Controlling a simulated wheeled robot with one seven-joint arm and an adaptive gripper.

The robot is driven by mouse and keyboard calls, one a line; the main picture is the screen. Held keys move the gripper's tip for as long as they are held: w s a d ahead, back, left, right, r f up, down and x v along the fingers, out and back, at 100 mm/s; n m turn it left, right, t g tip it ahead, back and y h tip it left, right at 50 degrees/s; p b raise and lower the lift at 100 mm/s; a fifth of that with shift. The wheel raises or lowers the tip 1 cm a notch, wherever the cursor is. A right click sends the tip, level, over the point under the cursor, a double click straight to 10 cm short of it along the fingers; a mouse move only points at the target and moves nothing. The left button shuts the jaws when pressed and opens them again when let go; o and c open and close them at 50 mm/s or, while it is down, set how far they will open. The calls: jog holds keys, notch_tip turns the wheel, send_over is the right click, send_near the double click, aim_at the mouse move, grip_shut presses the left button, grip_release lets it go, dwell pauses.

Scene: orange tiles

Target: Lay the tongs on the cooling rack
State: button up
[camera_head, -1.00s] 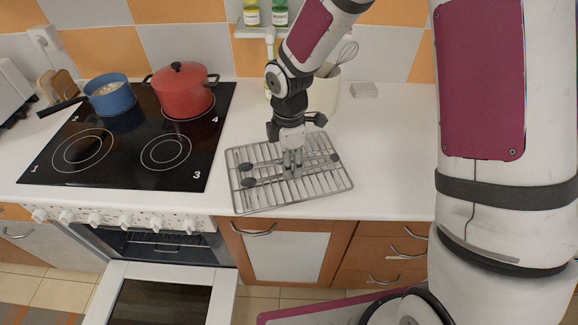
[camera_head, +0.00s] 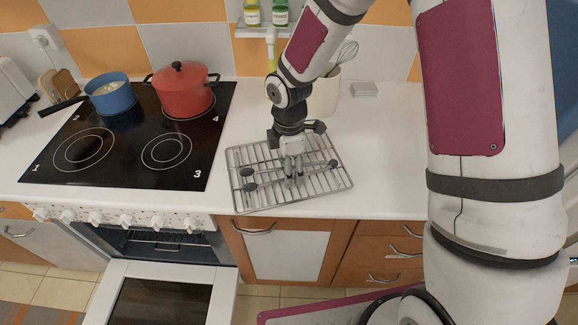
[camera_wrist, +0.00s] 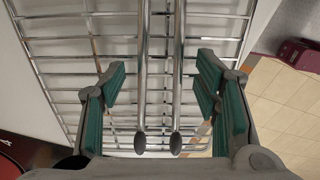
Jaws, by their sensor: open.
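The tongs (camera_head: 249,187), metal with dark oval ends, lie across the wire cooling rack (camera_head: 320,193) in the head view. In the wrist view the two thin metal arms of the tongs (camera_wrist: 178,70) run down the middle, with the dark tips near the bottom. The rack's bars (camera_wrist: 60,57) lie behind them. My gripper (camera_head: 293,180) is over the middle of the rack. Its green-padded fingers (camera_wrist: 160,88) are open on either side of the tongs, with a gap on each side. My gripper hides the middle of the tongs in the head view.
The black hob (camera_head: 125,140) with a blue pan (camera_head: 110,98) and red pot (camera_head: 184,92) stands left of the rack. A utensil holder (camera_head: 324,98) stands behind it. The white counter (camera_head: 385,150) is clear to the right. The oven door (camera_head: 160,290) hangs open below.

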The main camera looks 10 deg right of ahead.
jog(key=s+d+r+m+t, duration=0.1)
jog(key=d+r+m, duration=0.1)
jog(key=r, duration=0.7)
jog(key=s+d+r+m, duration=0.1)
jog(key=s+r+m, duration=0.1)
jog(key=r, duration=0.7)
jog(key=s+d+r+m+t, duration=0.2)
jog(key=s+d+r+m, duration=0.2)
jog(key=s+r+m, duration=0.2)
jog(key=s+d+r+m+t, duration=0.2)
jog(key=s+d+r+m, duration=0.2)
jog(key=s+m, duration=0.5)
notch_tip(320, 180, up, 2)
jog(key=shift+s+d+b, duration=0.2)
jog(key=shift+s+b, duration=0.15)
jog(key=shift+s, duration=0.8)
jog(key=shift+a, duration=0.1)
